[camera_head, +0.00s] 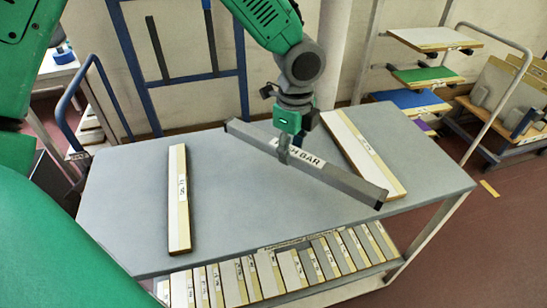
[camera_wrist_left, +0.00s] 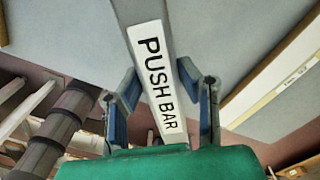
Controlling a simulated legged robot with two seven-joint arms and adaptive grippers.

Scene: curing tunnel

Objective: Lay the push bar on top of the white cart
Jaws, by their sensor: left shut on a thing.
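The push bar (camera_head: 335,176) is a long dark grey bar with a white label. My left gripper (camera_head: 284,152) is shut around its middle and comes down from above. In the left wrist view the bar (camera_wrist_left: 156,85) runs between the two fingers (camera_wrist_left: 160,105), label facing the camera. The cart (camera_head: 240,205) has a grey top and pale frame posts. The bar lies slantwise over its top; I cannot tell whether it touches. My right gripper is not in view.
Two labelled boards lie on the top: a narrow one (camera_head: 179,200) at left and a wider one (camera_head: 362,150) at right, partly behind the bar. Several boards (camera_head: 270,275) stand on the lower shelf. A rack with coloured boards (camera_head: 426,76) stands behind at right.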

